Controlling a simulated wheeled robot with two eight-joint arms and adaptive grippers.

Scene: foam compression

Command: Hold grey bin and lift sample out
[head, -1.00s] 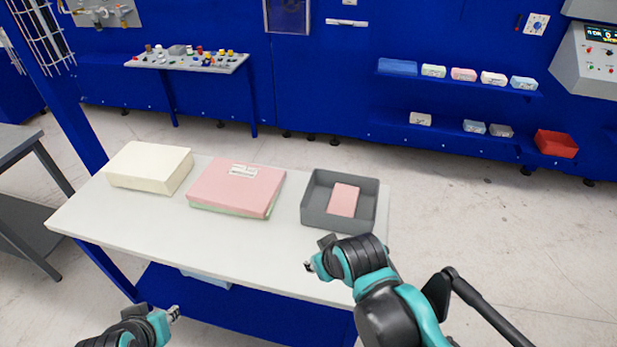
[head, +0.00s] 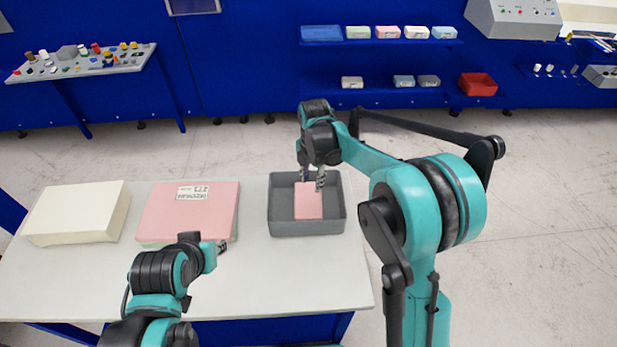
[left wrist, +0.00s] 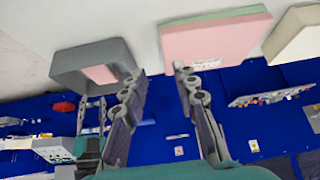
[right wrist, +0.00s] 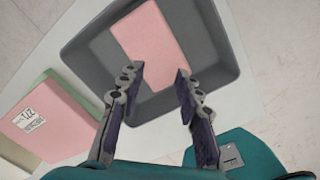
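The grey bin (head: 308,229) stands on the white table, right of the foam blocks. The pink sample (head: 308,201) lies flat inside it; both also show in the right wrist view, the bin (right wrist: 222,84) and the sample (right wrist: 152,42). My right gripper (head: 312,184) is above the bin, pointing down, fingers apart with nothing between them; in its wrist view (right wrist: 160,72) the sample lies beyond the fingertips. My left gripper (head: 221,246) is over the table left of the bin, near the large pink block. Its wrist view shows its fingers (left wrist: 160,70) apart and empty.
A large pink block (head: 200,211) with a label and a cream block (head: 77,213) lie left on the white table (head: 290,280). The table's front right is clear. Shelves with small samples and a red bin (head: 478,84) are at the blue back wall.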

